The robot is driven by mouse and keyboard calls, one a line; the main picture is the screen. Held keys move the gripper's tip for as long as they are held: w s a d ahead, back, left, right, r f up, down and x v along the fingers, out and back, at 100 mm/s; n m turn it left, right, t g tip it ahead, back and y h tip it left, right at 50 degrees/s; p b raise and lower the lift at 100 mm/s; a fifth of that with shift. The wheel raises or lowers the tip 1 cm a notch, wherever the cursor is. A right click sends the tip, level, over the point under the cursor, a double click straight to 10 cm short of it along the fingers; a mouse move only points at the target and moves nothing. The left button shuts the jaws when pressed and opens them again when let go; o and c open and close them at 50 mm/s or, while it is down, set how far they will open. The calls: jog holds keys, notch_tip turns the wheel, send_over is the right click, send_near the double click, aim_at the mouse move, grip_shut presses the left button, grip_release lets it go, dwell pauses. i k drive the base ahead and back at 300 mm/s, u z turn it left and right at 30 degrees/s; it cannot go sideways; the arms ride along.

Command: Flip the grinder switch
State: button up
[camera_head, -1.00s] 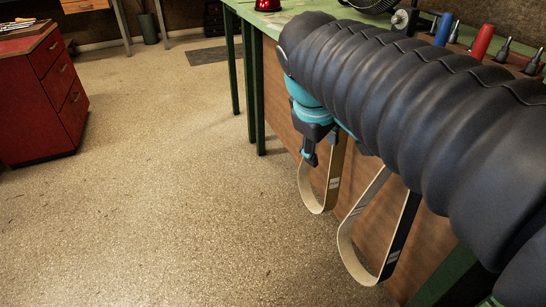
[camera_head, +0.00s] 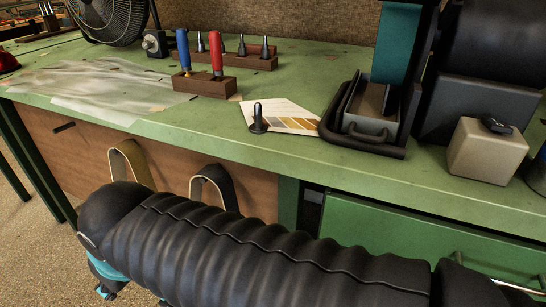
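The grinder (camera_head: 492,55) is a dark grey machine at the right of the green bench, cut off by the top edge, with a teal panel (camera_head: 398,42) beside it. A beige box (camera_head: 487,151) with a small black lever or knob (camera_head: 496,125) on top stands at its front right; it looks like the grinder switch. Which way the lever is set cannot be told. My arm stretches along the bottom of the view, in front of the bench and well apart from the box. Its teal wrist is at the lower left, and the fingers are cut off below the frame.
The green bench (camera_head: 225,137) holds a fan (camera_head: 110,15), wooden tool blocks (camera_head: 205,84) with red and blue handles, a small dark upright tool (camera_head: 258,120) and a printed card (camera_head: 290,120). Two belts (camera_head: 132,160) hang on the bench front. A dark-framed tray (camera_head: 372,125) stands left of the box.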

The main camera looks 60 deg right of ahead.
aim_at(493, 125)
jog(key=k, duration=0.85)
jog(key=u, duration=0.75)
jog(key=i, duration=0.65)
jog(key=z, duration=4.1)
